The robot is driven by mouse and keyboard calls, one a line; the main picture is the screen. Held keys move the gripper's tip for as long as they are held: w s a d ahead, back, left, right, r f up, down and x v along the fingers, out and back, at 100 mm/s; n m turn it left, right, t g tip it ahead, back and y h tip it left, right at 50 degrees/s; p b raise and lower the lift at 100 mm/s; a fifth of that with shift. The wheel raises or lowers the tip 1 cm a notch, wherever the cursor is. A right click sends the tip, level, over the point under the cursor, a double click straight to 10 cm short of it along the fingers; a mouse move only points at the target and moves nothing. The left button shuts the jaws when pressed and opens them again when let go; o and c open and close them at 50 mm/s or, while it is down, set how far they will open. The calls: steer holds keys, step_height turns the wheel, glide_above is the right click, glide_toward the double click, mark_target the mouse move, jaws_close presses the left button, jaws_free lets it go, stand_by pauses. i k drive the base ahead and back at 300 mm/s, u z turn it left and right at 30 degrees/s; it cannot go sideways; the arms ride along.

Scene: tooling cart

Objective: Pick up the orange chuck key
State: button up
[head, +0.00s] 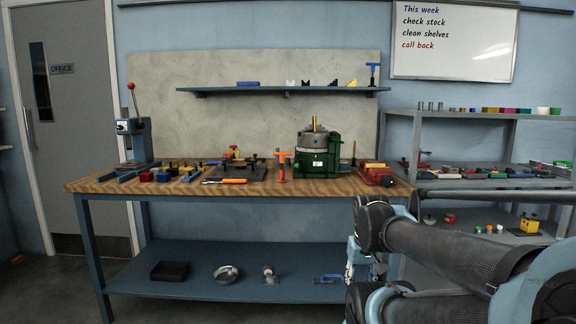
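An orange T-shaped tool (282,164), which looks like the orange chuck key, stands upright on the wooden bench top (330,187), left of the green and grey chuck machine (318,150). Its crossbar is at the top, and its lower end is near the front part of the bench. Nothing covers it. My arm reaches in at the lower right, in front of the bench's right end and well away from the key. I cannot make out my gripper or its fingers in this view.
A black plate with parts (258,173) and an orange-handled tool (230,181) lie left of the key. A red vise (376,175) is at the right end. A blue T-shaped tool (373,72) stands on the wall shelf (285,90). A blue press (137,140) stands at left.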

mark_target(282, 154)
steer(key=i, duration=0.95)
steer(key=u, duration=0.05)
